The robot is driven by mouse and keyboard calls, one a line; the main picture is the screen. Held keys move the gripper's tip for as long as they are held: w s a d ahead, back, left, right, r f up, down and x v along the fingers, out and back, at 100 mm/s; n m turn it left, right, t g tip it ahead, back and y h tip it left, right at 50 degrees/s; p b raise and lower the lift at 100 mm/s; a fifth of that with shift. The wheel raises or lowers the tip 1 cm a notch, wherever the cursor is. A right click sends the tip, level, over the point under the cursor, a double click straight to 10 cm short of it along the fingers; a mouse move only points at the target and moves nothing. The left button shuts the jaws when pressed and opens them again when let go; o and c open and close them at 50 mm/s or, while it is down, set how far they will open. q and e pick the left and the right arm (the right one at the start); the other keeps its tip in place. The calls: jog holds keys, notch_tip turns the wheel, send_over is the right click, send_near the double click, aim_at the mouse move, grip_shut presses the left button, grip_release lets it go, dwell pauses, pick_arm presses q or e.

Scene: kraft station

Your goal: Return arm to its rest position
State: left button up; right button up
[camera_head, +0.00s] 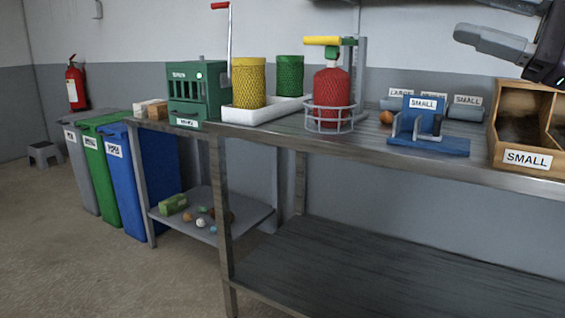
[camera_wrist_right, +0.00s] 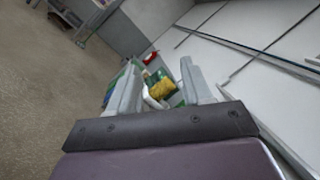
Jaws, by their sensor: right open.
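My right gripper (camera_head: 474,17) hangs in the air at the top right of the head view, above the right end of the workbench. Its two grey fingers are apart and nothing is between them. In the right wrist view the open fingers (camera_wrist_right: 161,66) frame a distant yellow mesh cylinder and green items, which lie well beyond the fingertips. My left arm and gripper are not in view.
Below my right gripper stand a wooden bin labelled SMALL (camera_head: 527,159), a blue fixture (camera_head: 430,144) and grey labelled holders (camera_head: 466,113). Further left are a red mesh-covered bottle (camera_head: 332,92), a yellow mesh cylinder (camera_head: 248,80) and a green box (camera_head: 196,92).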

jog(key=w+d+f+m+t+h+p, duration=0.1)
jog(key=w+d+m+t+h, duration=0.45)
jog(key=m, duration=0.75)
jog(key=w+d+m+t+h+p, duration=0.1)
jog(key=w+d+m+t+h, duration=0.1)
jog(key=w+m+t, duration=0.8)
jog(key=w+f+m+g+h+p, duration=0.35)
jog(key=f+m+g+h, duration=0.75)
jog(key=f+m, duration=1.5)
jog(key=s+a+f+m+g, duration=0.2)
jog(key=s+f, duration=0.1)
jog(key=f, duration=0.4)
jog(key=s+a+f+m+g, duration=0.2)
jog(key=a+f+g, duration=0.1)
jog(key=f, duration=0.4)
jog(key=s+a+f+m+g+p, duration=0.1)
jog(key=s+a+f+m+g, duration=0.25)
jog(key=s+f, duration=0.6)
jog(key=s+a+f+m+g+p, duration=0.1)
jog(key=s+a+f+m+g, duration=0.35)
jog(key=s, duration=0.75)
notch_tip(320, 180, up, 36)
jog(key=s+n+g+p, duration=0.1)
jog(key=p, duration=3.6)
jog(key=shift+d+r+y+p, duration=0.25)
jog(key=shift+d+y+p, duration=0.05)
jog(key=shift+d+y, duration=0.15)
